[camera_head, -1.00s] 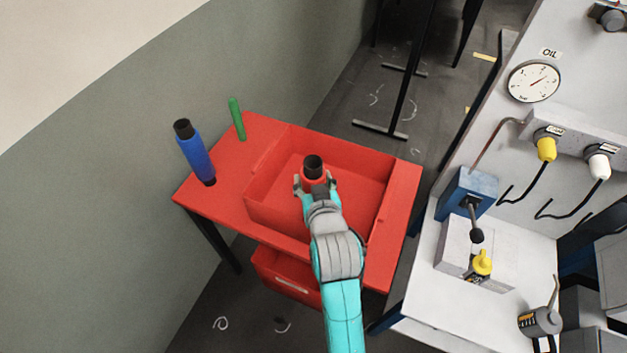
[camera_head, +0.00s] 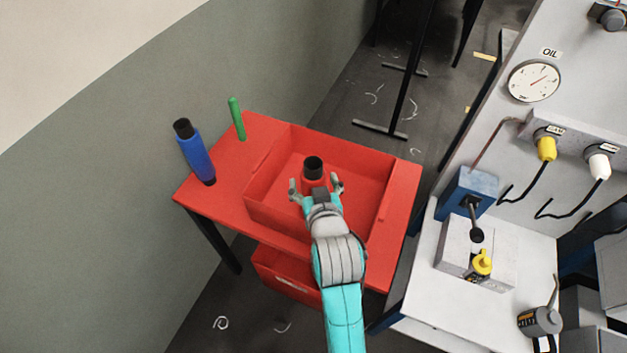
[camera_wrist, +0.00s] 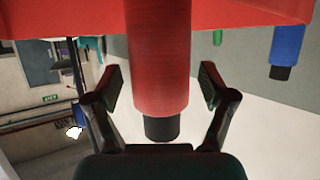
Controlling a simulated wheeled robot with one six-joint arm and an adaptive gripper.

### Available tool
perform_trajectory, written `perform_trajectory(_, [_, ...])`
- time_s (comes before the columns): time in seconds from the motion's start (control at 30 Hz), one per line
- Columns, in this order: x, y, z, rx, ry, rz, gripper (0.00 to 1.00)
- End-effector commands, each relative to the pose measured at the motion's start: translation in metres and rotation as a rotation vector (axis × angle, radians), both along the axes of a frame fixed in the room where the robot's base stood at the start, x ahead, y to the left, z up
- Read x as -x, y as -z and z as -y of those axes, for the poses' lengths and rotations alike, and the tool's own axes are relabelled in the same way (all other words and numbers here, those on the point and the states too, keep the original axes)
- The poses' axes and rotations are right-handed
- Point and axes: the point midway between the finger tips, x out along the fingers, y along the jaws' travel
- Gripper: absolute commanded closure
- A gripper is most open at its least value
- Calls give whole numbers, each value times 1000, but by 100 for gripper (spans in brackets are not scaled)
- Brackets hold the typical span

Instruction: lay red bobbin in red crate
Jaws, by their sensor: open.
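The red bobbin (camera_head: 313,185) with a black top stands roughly upright inside the red crate (camera_head: 365,190) on the red table. In the wrist view the bobbin (camera_wrist: 160,60) shows large and upside down, its black end lowest in the picture. My gripper (camera_head: 316,182) is over the near part of the crate. Its fingers are spread, one on each side of the bobbin, with visible gaps between them and it. The wrist view also shows the open fingers of my gripper (camera_wrist: 160,84) apart from the bobbin. The bobbin's foot is hidden in both views.
A blue bobbin (camera_head: 196,158) with black ends and a thin green rod (camera_head: 237,119) stand on the red table's (camera_head: 215,195) left part. Another red box (camera_head: 285,275) is below the table. A grey machine bench (camera_head: 440,305) with gauge and cables stands to the right.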

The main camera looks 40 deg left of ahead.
Motion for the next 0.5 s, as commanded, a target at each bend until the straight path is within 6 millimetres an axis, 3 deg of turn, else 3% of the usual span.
perform_trajectory(0.5, [59, -35, 64, 1, 0, -1, 17])
